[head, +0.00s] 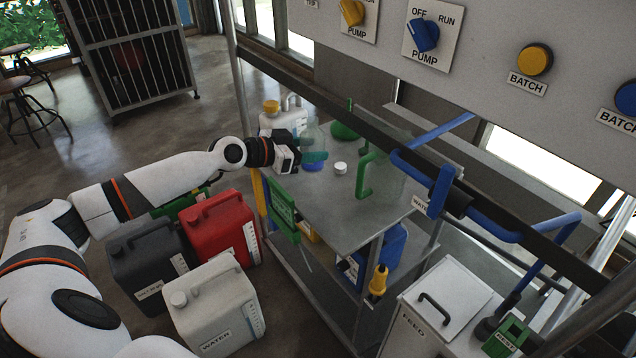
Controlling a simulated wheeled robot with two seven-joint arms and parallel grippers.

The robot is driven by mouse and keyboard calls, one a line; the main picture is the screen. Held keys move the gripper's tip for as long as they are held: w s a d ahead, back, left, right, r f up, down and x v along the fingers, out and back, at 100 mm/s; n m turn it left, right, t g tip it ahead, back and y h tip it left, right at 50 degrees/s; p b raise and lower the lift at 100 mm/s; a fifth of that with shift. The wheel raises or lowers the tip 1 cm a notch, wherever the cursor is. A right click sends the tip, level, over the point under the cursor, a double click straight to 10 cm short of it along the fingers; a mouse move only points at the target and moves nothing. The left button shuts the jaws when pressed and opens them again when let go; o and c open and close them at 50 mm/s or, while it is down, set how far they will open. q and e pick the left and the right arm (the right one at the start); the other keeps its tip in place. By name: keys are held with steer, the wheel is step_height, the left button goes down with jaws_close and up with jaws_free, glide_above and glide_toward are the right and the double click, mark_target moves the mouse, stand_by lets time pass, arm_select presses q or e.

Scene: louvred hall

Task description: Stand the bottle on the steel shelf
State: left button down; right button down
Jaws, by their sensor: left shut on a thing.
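My left gripper (298,152) reaches in from the left over the steel shelf (340,217). It is shut on a clear bottle (315,138) with blue at its lower part. The gripper's dark and white body hides part of the bottle's left side. The bottle looks about upright, low over the shelf's left part; I cannot tell whether its base touches the steel. My right gripper is not in view.
On the shelf are a white jug with a yellow cap (281,122), a green vessel (345,130), a small white cap (340,168) and a clear jug with a green handle (385,178). Red (220,228), dark and white canisters stand on the floor left. A dark rail crosses above.

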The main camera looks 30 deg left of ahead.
arm_select(q)
steer(key=shift+w+a+r, duration=0.3)
steer(key=shift+a+r, duration=0.3)
steer(key=shift+a, duration=0.25)
steer(key=shift+a+n, duration=0.3)
step_height(320, 180, down, 6)
steer(key=shift+f+b, duration=0.1)
steer(key=shift+b, duration=0.45)
step_height(320, 180, down, 2)
steer(key=shift+f+b, duration=0.25)
steer(key=shift+b, duration=0.05)
steer(key=shift+f, duration=0.45)
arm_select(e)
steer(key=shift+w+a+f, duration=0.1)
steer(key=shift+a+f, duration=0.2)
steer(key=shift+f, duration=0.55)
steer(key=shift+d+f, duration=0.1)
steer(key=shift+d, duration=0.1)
arm_select(q)
steer(key=c, duration=0.6)
jaws_free()
